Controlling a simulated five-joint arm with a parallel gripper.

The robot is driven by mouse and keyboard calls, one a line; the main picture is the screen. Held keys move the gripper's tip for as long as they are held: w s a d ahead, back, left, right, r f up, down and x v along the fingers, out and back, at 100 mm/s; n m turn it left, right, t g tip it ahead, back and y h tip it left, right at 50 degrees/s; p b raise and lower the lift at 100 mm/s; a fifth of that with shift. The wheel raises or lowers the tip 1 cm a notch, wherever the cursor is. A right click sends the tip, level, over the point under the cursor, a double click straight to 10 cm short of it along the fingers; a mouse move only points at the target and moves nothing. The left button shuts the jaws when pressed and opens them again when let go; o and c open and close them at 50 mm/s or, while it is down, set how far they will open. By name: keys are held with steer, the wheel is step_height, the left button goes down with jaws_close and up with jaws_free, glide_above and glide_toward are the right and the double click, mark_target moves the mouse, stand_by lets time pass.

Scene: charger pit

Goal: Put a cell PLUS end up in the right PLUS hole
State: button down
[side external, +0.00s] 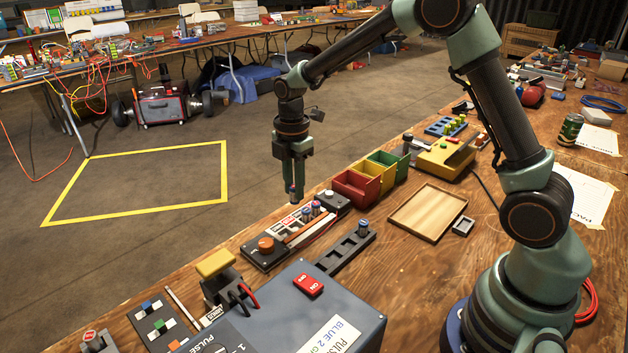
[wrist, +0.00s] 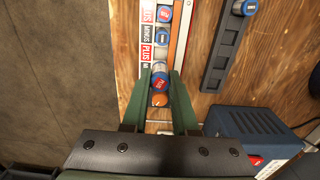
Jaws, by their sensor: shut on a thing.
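My gripper (side external: 293,188) is shut on a cell (side external: 292,196) and holds it above the near end of the charger. In the wrist view the fingers (wrist: 161,78) pinch this cell (wrist: 159,83), its red PLUS end facing the camera, so up.
An orange knob (side external: 266,244) is on the charger's near end. A dark rack (side external: 333,260) beside it holds one cell (side external: 363,228). Red, yellow and green bins (side external: 357,188), a wooden tray (side external: 427,212) and a blue-grey box (side external: 290,325) stand nearby.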

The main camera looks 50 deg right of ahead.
steer(key=shift+f, duration=3.85)
steer(key=shift+f, duration=0.3)
steer(key=c, duration=0.6)
jaws_free()
steer(key=shift+r, duration=3.5)
